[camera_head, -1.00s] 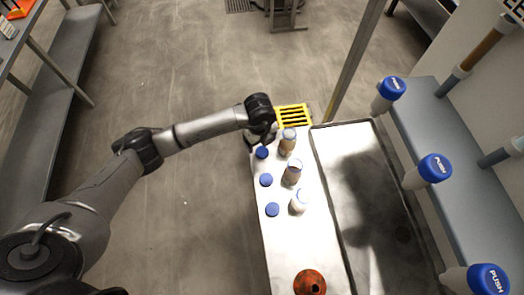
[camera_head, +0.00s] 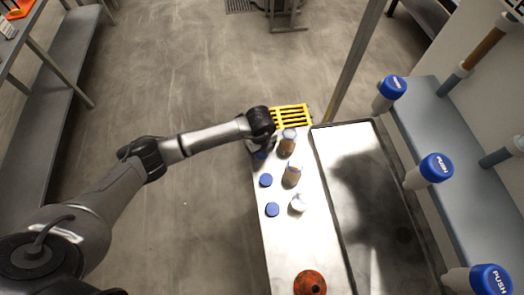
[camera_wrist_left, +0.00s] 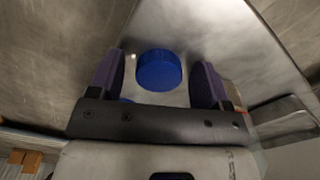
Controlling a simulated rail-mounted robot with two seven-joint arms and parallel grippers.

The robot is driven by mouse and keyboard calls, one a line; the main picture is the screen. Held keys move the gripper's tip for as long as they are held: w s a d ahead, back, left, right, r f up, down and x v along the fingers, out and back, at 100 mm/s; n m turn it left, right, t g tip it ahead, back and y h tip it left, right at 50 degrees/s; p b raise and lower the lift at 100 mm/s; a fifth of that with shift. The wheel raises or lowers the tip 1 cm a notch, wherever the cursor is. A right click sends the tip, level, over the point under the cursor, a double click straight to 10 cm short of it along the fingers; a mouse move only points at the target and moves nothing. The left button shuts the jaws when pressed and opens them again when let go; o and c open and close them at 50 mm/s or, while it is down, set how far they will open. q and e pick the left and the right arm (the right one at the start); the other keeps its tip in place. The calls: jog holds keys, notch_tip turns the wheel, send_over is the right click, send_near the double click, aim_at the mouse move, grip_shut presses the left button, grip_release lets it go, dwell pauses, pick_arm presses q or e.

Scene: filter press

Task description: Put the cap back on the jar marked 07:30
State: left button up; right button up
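Three open jars stand in a row on the metal bench: the far one (camera_head: 287,143), the middle one (camera_head: 292,175) and the near one (camera_head: 299,203). No time marking is readable, so I cannot tell which is 07:30. Blue caps lie left of them: the middle cap (camera_head: 265,180), the near cap (camera_head: 272,209) and the far cap, mostly hidden under my left gripper. My left gripper (camera_wrist_left: 158,78) is open. In the left wrist view a blue cap (camera_wrist_left: 158,70) shows between its fingers, apart from both. My right gripper is not in view.
A yellow slotted rack (camera_head: 292,116) is at the bench's far end. A dark shallow tray (camera_head: 345,225) lies to the right of the jars. An orange-red round object (camera_head: 309,282) sits at the near end. Blue-topped PUSH bottles (camera_head: 434,168) stand along the right.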

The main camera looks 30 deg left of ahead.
pick_arm(q)
jog(key=c, duration=0.8)
jog(key=shift+r+p, duration=0.5)
jog(key=shift+r, duration=4.5)
jog(key=shift+c, duration=0.2)
